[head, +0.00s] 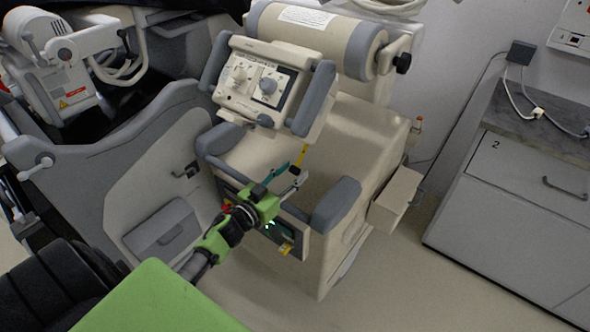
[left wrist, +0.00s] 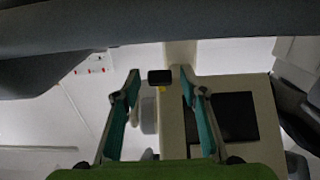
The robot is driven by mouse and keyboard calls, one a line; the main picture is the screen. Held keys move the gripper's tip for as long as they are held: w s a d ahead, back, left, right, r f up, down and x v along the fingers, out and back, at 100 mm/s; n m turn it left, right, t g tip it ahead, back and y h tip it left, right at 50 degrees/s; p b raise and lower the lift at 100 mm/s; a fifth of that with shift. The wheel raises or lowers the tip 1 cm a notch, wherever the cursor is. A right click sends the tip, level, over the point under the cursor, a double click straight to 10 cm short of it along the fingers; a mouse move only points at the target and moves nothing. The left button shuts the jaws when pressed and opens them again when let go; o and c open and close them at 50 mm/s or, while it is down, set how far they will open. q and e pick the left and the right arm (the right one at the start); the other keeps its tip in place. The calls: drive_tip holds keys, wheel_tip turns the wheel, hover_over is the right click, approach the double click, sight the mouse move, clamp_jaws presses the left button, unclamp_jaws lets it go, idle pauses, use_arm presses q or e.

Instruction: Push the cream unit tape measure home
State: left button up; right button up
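The cream unit (head: 370,130) stands in the middle of the head view, with a grey-edged control panel and a roll on top. A short yellow strip with a black end (head: 303,156), which looks like the tape measure, shows just beyond my left gripper's fingertips. My left gripper (head: 294,174) is in front of the unit, its teal fingers apart and empty. In the left wrist view a black block (left wrist: 160,76) with a bit of yellow below it lies between the fingertips, with a gap on each side. I cannot tell its depth. My right gripper is not in view.
Grey padded handles (head: 336,203) flank the unit's front near my left gripper. A grey drawer cabinet (head: 530,190) stands at the right and a grey moulded body (head: 150,180) at the left. Open floor (head: 400,280) lies at the lower right.

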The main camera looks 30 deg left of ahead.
use_arm(q)
drive_tip(key=shift+w, duration=0.9)
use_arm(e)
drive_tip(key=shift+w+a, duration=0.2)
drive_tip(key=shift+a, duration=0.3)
use_arm(q)
drive_tip(key=shift+d, duration=0.1)
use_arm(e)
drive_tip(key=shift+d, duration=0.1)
use_arm(q)
clamp_jaws()
drive_tip(key=shift+r, duration=0.1)
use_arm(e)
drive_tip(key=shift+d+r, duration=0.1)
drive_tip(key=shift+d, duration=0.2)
use_arm(q)
drive_tip(key=shift+w+r+p, duration=0.95)
drive_tip(key=shift+w+r, duration=0.25)
unclamp_jaws()
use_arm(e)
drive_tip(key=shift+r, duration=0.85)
